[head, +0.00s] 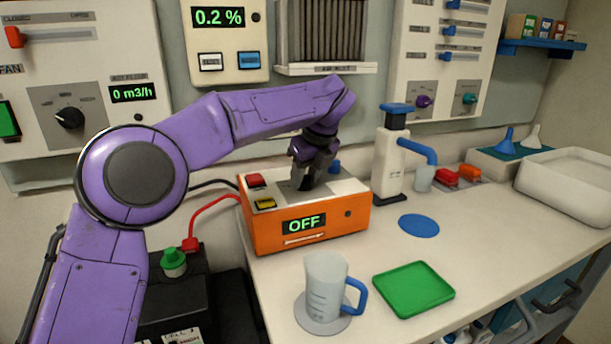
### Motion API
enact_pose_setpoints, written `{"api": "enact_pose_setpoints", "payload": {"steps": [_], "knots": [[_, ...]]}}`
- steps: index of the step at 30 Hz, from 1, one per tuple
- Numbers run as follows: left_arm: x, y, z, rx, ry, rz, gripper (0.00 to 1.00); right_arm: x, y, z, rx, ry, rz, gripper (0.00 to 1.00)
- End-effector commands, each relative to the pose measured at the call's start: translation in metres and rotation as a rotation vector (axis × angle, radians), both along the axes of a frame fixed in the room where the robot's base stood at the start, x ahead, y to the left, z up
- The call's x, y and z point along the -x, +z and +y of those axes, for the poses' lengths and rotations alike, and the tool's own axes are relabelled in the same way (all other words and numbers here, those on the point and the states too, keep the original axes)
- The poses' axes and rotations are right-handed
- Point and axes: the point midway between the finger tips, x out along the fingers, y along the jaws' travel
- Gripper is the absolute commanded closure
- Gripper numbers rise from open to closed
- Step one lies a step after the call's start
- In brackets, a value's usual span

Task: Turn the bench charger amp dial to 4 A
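The bench charger (340,224) is an orange box with a pale top, standing at the left end of the bench. Its green display (304,224) reads OFF. On its top are a red button (255,180) and a yellow button (265,203). My purple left arm reaches over it, and my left gripper (307,181) points down at the middle of the top, over a dark grey patch. The gripper hides what lies under it, so the amp dial and its pointer cannot be made out. Whether the fingers are closed on it is unclear. My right gripper is out of view.
A jug (323,288) and a green tray (413,288) stand in front of the charger. A white pump dispenser (391,160) is close behind it on the right. A black battery (172,300) with red and black leads sits left. Bare bench lies right of the blue disc (418,225).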

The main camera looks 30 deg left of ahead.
Motion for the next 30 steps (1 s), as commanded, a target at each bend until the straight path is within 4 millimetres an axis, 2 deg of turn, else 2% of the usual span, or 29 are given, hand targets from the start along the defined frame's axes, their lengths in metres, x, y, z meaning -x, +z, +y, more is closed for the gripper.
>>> {"api": "enact_pose_setpoints", "payload": {"steps": [8, 14, 30], "knots": [[0.0002, 0.0001, -0.0001, 0.0, -0.013, -0.001, 0.91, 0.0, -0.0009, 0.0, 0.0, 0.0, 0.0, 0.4], [0.0007, -0.0004, 0.0003, 0.002, -0.09, -0.002, 0.91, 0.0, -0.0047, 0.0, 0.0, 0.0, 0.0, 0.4], [0.0025, 0.002, 0.0019, 0.003, -0.498, -0.002, 0.91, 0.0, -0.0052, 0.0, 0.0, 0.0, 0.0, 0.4]]}}
